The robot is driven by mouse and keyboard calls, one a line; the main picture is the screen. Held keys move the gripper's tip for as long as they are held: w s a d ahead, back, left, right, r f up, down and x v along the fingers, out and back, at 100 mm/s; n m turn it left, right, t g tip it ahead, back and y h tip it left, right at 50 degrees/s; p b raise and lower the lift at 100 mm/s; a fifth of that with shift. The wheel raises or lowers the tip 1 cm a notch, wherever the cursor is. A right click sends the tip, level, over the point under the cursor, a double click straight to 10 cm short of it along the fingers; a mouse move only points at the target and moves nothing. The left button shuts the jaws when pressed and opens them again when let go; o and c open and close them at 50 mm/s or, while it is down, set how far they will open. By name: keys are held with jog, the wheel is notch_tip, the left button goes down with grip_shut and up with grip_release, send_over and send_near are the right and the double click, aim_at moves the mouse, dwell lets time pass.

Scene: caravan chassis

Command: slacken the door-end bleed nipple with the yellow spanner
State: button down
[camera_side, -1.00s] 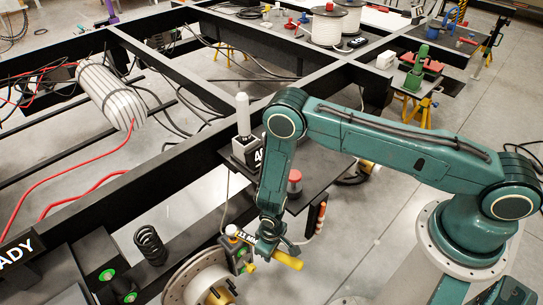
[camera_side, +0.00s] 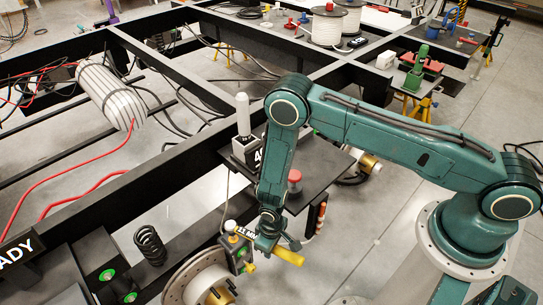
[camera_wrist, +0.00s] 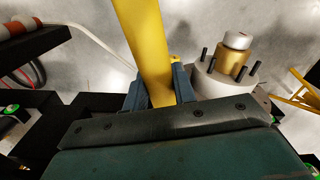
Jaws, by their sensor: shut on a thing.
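The yellow spanner (camera_side: 288,256) is in my gripper (camera_side: 268,240), with a white size label on its shank, in the side view. My gripper is shut on its handle; in the wrist view the fingers (camera_wrist: 160,92) close on either side of the yellow handle (camera_wrist: 143,40). The spanner's far end reaches left to the brake caliper (camera_side: 240,259) beside the disc. A small yellow and white fitting (camera_side: 231,227) stands at that end. I cannot tell whether the jaw sits on a bleed nipple, as the end is small and partly hidden.
The brake disc (camera_side: 200,277) and a black coil spring (camera_side: 150,245) lie left of my gripper. A dark shelf (camera_side: 318,165) with a red-topped item (camera_side: 294,181) stands close behind it. A hub with studs (camera_wrist: 228,75) shows in the wrist view.

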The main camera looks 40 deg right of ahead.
jog(key=shift+w+r, duration=0.1)
jog(key=shift+w+d+r+n, duration=0.1)
jog(key=shift+d+r+n, duration=0.15)
jog(key=shift+r, duration=0.5)
jog(key=shift+w+d+r+n, duration=0.1)
jog(key=shift+d+r+n, duration=0.15)
jog(key=shift+r, duration=0.45)
jog(key=shift+s+f, duration=0.1)
jog(key=shift+f, duration=0.05)
